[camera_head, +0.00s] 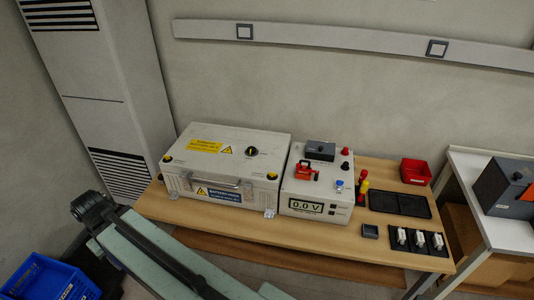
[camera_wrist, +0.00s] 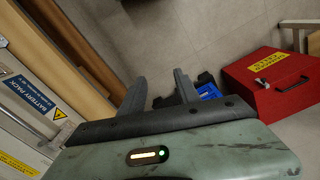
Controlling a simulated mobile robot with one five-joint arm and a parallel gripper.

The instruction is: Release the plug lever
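A small red-orange plug with a lever-like part (camera_head: 306,171) sits on top of the white tester box (camera_head: 300,196), whose display reads 0.0 V. It is too small to tell how its lever stands. A dark grey block (camera_head: 320,151) lies just behind it. My gripper (camera_wrist: 159,78) is open and empty in the wrist view, its dark fingers apart over the floor. It is away from the plug, which the wrist view does not show. In the head view my arm crosses the lower left, in front of the table.
A white battery pack case (camera_head: 228,160) stands left of the tester on the wooden table (camera_head: 380,262). Black trays (camera_head: 400,204) and a red bin (camera_head: 415,171) lie to the right. A blue crate (camera_head: 52,279) and a red cabinet (camera_wrist: 270,85) stand on the floor.

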